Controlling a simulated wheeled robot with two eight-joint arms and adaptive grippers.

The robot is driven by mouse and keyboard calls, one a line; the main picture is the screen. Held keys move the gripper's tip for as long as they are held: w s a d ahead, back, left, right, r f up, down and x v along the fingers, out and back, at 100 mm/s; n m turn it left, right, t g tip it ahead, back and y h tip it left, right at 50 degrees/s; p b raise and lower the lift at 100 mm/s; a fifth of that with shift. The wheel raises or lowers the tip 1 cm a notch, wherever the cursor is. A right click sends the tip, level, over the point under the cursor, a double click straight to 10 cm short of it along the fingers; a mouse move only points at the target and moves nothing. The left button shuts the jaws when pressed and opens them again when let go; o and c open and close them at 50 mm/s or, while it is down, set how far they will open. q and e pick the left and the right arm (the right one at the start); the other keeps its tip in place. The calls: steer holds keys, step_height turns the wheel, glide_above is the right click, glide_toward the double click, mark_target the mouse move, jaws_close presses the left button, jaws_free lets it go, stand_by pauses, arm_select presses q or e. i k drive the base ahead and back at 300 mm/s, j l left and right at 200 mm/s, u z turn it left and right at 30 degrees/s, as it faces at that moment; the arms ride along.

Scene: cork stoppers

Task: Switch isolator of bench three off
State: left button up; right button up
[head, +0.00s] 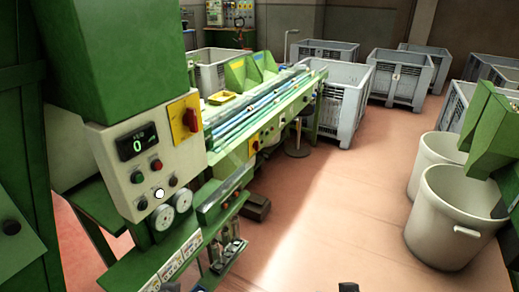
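A yellow plate with a red rotary isolator handle (190,119) sits on the right part of a cream control box (120,180) on the near green machine, at the left. The red handle looks roughly upright. A small red and yellow switch (255,145) shows on the bench behind it, too small to read its position. No bench number is readable, so I cannot tell which is bench three. Neither gripper can be made out, and nothing touches the isolator.
The control box also bears a lit display (137,143) reading 0, several buttons and a white knob or lamp (159,193). Grey crates (398,77) stand at the back, and cream bins (450,215) at the right. The reddish floor (330,210) between is open. A small dark piece (349,287) shows at the bottom edge.

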mark_target(255, 144)
steer(key=i+l+u, duration=0.4)
steer(key=i+l, duration=2.3)
steer(key=i, duration=0.15)
